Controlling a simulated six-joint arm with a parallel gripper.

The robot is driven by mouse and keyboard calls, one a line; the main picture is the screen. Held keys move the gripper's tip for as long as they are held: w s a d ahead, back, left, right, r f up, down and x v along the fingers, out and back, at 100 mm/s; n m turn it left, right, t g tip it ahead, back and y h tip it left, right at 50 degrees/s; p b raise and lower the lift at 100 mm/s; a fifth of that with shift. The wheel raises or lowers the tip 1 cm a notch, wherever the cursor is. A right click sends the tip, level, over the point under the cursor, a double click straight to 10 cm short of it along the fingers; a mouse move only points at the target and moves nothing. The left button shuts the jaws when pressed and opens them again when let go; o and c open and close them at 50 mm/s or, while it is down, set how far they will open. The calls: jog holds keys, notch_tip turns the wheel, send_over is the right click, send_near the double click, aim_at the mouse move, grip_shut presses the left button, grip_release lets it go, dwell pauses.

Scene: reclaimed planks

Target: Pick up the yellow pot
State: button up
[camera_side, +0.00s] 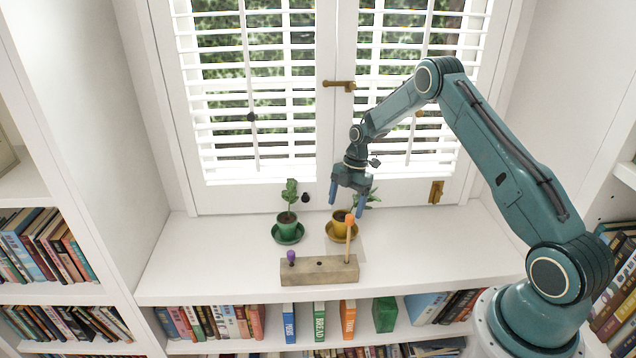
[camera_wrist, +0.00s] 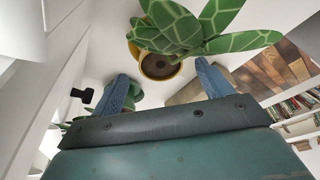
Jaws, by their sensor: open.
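The yellow pot (camera_side: 340,227) holds a leafy plant and stands upright on a yellow saucer (camera_side: 330,237) on the white shelf. In the wrist view the yellow pot (camera_wrist: 160,71) shows dark soil, with broad veined leaves (camera_wrist: 205,30) covering part of its rim. My gripper (camera_side: 347,201) is open and empty, fingers pointing down, just above the pot in the side view. In the wrist view my gripper (camera_wrist: 162,70) has one finger on each side of the pot. I cannot tell whether the fingers touch leaves.
A green pot (camera_side: 287,223) with a plant stands on a green saucer (camera_side: 288,237) to the left. In front lies a wooden block (camera_side: 318,271) with a purple-topped peg (camera_side: 291,257) and a tall orange-topped peg (camera_side: 350,225). Shuttered windows (camera_side: 250,90) stand behind. The shelf's left is clear.

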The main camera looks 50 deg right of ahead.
aim_at(342, 217)
jog(key=shift+f, duration=0.1)
jog(key=shift+x, duration=2.5)
jog(key=shift+c, duration=0.5)
jog(key=c, duration=1.2)
jog(key=shift+r, duration=0.2)
jog(key=shift+r, duration=4.9)
jog(key=shift+c, duration=0.2)
jog(key=shift+r, duration=0.25)
